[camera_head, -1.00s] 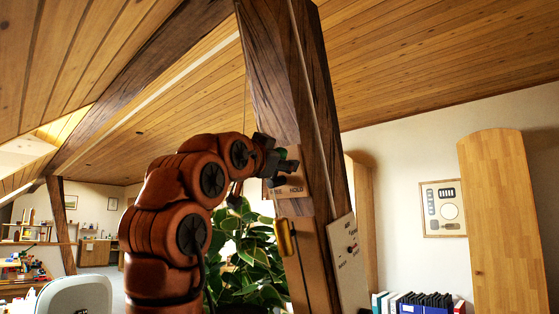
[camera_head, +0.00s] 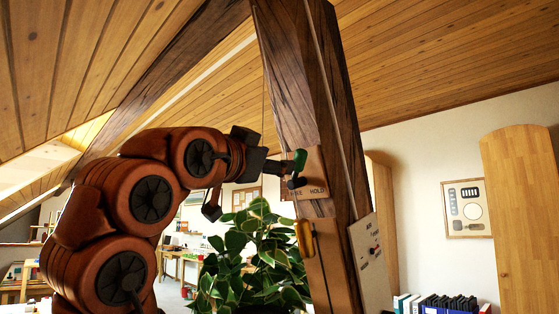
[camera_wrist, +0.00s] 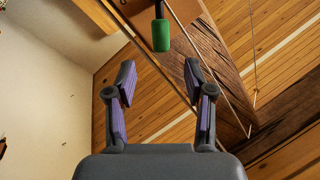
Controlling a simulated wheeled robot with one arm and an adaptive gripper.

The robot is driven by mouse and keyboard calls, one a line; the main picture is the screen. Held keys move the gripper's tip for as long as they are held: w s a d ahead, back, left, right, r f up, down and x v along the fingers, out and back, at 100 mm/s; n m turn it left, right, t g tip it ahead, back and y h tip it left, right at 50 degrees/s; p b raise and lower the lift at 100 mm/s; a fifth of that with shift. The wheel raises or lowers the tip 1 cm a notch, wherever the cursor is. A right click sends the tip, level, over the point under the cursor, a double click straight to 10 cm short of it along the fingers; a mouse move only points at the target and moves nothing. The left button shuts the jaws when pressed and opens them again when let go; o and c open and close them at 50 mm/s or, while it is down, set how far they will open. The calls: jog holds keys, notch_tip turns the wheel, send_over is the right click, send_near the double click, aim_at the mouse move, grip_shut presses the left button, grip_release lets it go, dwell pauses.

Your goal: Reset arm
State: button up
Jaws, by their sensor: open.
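My gripper (camera_head: 284,168) is at the left side of the timber brace (camera_head: 300,90), beside a lever with a green handle (camera_head: 299,161). The lever sits on a wooden plate (camera_head: 316,180) whose label reads HOLD at its right; the left word is partly hidden. In the wrist view my gripper (camera_wrist: 160,80) has its two purple-padded fingers spread with nothing between them. There the green handle (camera_wrist: 161,36) hangs beyond the fingertips, apart from them.
A yellow handle (camera_head: 305,238) is on the brace below the plate. A white panel (camera_head: 367,262) is on its right side. A leafy plant (camera_head: 250,260) stands below my gripper. A wooden cabinet (camera_head: 517,215) and binders (camera_head: 445,304) are at the right.

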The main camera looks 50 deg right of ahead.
jog(key=shift+a, duration=0.15)
dwell(0.5)
